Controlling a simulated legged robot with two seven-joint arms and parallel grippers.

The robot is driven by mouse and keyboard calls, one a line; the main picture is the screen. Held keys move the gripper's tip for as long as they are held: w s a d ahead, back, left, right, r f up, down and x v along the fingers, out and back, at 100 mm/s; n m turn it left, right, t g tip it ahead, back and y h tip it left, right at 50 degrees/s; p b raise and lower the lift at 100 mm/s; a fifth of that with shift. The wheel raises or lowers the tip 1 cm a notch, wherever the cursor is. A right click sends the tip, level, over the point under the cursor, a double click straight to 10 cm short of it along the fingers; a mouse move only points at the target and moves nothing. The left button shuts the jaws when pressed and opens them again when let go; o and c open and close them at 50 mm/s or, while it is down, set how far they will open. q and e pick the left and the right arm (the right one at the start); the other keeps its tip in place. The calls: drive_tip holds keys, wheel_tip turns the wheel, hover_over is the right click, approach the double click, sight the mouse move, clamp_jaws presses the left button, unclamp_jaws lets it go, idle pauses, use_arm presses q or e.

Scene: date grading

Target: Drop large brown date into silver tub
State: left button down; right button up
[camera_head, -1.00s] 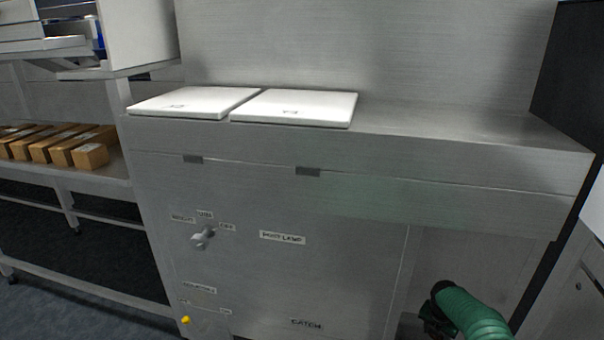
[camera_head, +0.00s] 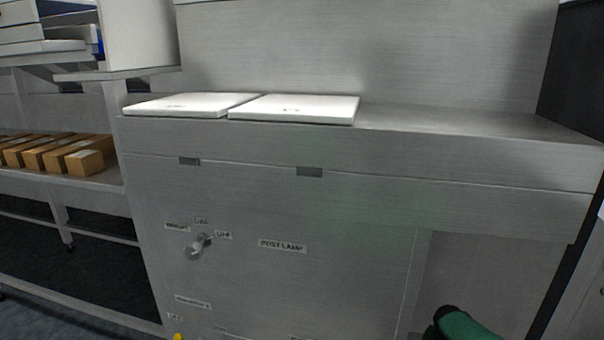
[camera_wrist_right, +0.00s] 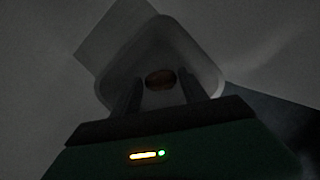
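In the right wrist view a small brown date (camera_wrist_right: 160,79) shows between the fingertips of my right gripper (camera_wrist_right: 160,82). Thin dark gaps seem to lie beside it, and the dim picture does not show whether the fingers touch it. Behind it is a pale, rounded, tub-like shape (camera_wrist_right: 205,62); its colour is hard to judge. In the head view only a green part of my right arm shows at the bottom right edge. My left gripper is not in view. No silver tub can be made out in the head view.
A steel counter (camera_head: 450,125) carries two white flat panels (camera_head: 190,104) (camera_head: 295,108) side by side. Its right top is bare. A knob (camera_head: 198,245) is on its front. A shelf at left holds several brown boxes (camera_head: 85,162). An open recess lies at lower right.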

drive_tip(key=o, duration=0.4)
drive_tip(key=shift+c, duration=0.2)
drive_tip(key=p+v, duration=1)
drive_tip(key=v, duration=0.6)
drive_tip(key=shift+r, duration=0.3)
drive_tip(key=shift+s+a, duration=0.1)
drive_tip(key=shift+s, duration=0.05)
